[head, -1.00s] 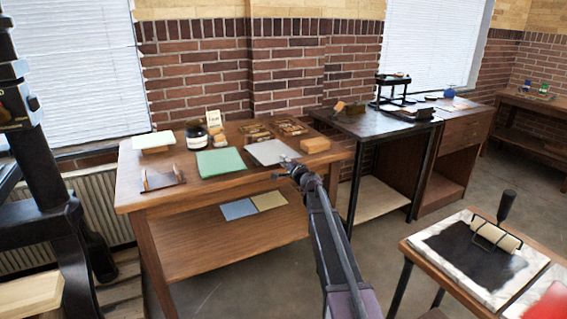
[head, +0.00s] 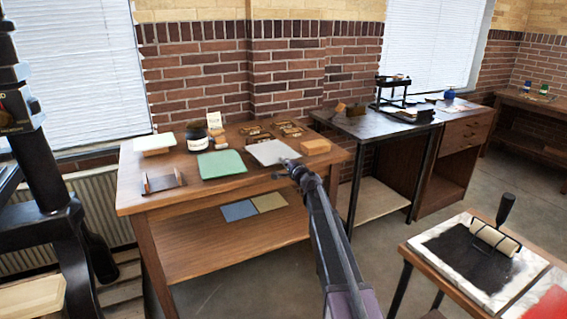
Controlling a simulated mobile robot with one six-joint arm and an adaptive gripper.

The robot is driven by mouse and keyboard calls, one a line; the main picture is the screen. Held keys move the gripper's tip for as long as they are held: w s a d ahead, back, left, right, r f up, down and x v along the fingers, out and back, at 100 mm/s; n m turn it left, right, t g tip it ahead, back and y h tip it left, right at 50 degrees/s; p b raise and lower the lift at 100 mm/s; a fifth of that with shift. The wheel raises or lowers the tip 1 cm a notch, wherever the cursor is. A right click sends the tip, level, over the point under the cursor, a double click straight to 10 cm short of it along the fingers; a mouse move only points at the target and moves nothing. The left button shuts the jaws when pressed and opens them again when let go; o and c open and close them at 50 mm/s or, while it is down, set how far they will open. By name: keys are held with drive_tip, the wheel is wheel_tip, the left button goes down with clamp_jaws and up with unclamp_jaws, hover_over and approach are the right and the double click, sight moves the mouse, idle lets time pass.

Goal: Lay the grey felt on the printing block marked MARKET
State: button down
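The grey felt is most likely the pale grey sheet (head: 268,151) lying on the wooden table, right of a green sheet (head: 222,165). Small brown blocks with dark patterned faces (head: 290,129) lie behind the grey sheet; more sit beside them (head: 252,131). Their lettering is too small to read, so I cannot tell which is marked MARKET. My gripper (head: 285,164) is at the near edge of the grey sheet, at the table's front. Its fingers are small and dark, and I cannot tell if they touch or hold the sheet.
A tan block (head: 316,147) sits right of the grey sheet. A black press (head: 45,150) rises at left. A low table with an inked slab (head: 468,254) and roller is at right.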

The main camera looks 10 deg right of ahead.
wheel_tip(320, 180, up, 2)
drive_tip(key=shift+r+p, duration=0.1)
drive_tip(key=shift+p, duration=0.6)
drive_tip(key=s+d+r+p, duration=0.2)
drive_tip(key=s+p, duration=0.1)
drive_tip(key=s, duration=0.3)
drive_tip(key=shift+s+d+r, duration=0.3)
drive_tip(key=shift+r, duration=0.1)
idle(0.6)
drive_tip(key=shift+r, duration=0.1)
wheel_tip(320, 180, up, 30)
drive_tip(key=p, duration=3)
drive_tip(key=shift+a, duration=0.15)
